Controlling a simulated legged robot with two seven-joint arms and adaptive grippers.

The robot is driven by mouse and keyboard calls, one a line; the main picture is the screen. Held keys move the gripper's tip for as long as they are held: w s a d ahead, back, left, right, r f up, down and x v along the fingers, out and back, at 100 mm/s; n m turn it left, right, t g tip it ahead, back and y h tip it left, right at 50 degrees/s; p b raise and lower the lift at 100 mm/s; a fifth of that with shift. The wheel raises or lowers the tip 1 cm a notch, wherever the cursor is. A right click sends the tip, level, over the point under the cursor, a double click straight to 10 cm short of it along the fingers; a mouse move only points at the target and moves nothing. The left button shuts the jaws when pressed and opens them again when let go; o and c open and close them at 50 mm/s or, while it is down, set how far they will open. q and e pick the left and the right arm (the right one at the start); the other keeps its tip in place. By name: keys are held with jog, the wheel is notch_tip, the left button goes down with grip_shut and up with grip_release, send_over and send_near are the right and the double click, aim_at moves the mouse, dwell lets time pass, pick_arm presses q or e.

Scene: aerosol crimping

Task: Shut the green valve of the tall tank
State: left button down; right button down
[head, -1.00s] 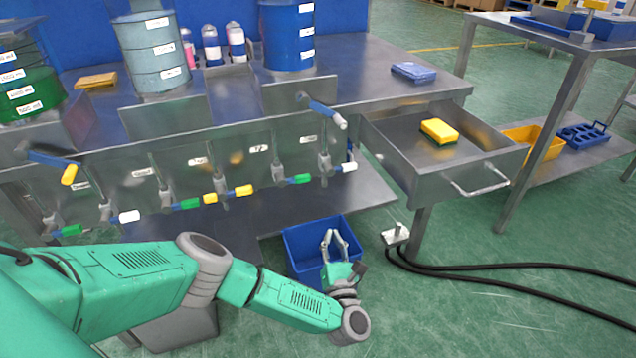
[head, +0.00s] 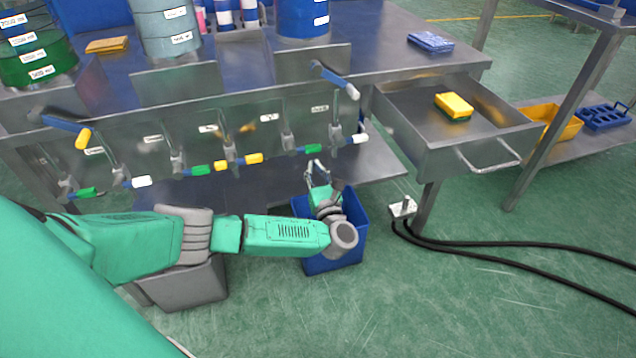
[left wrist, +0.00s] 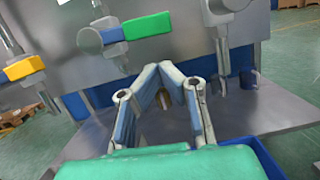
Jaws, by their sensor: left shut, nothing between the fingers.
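Green-ended valve handles hang along the bench front: one at the left (head: 87,191), one in the middle (head: 200,170) and one at the right (head: 308,149). Green (head: 38,62), grey (head: 166,28) and blue (head: 303,18) tanks stand above; their tops are cut off, so I cannot tell which is tallest. My left gripper (head: 316,164) is shut and empty, just below the right green handle in the head view. In the left wrist view, that handle (left wrist: 148,26) lies sideways above and left of my fingertips (left wrist: 166,70), apparently apart from them. My right gripper is out of view.
Yellow (head: 254,158) and white (head: 360,138) handles flank the right green one. A blue bin (head: 345,255) stands on the floor below my left gripper. An open drawer (head: 480,140) with a yellow sponge (head: 453,106) juts out at the right.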

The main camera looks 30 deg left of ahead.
pick_arm(q)
jog(key=shift+r, duration=1.05)
jog(key=shift+w+a+r+n+g+y+b, duration=0.15)
jog(key=shift+r+n+g+y+b, duration=0.15)
jog(key=shift+r+n+b, duration=0.45)
jog(key=shift+f, duration=0.1)
